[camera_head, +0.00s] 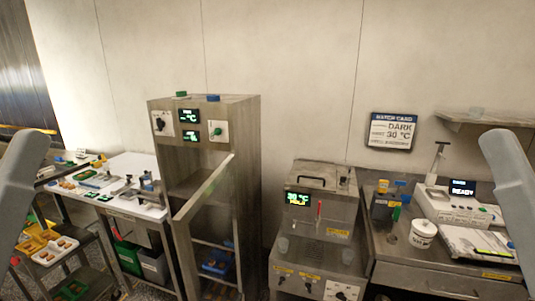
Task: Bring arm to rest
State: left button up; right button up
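A grey link of my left arm (18,185) stands at the left edge of the head view. A grey link of my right arm (512,180) stands at the right edge. Both are cut off by the frame, and neither shows any fingers. My two grippers are out of view, so what they hold cannot be seen. Neither link visibly touches anything in the room.
A tall steel cabinet (250,170) has its door (204,187) swung open. A steel machine (315,245) stands right of it. A bench with a white tub (423,233) is at right; a white-topped table (130,165) is at left.

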notch_tip(320, 180, up, 32)
jog(key=p, duration=2.9)
jog(key=shift+r, duration=0.15)
jog(key=shift+w, duration=0.1)
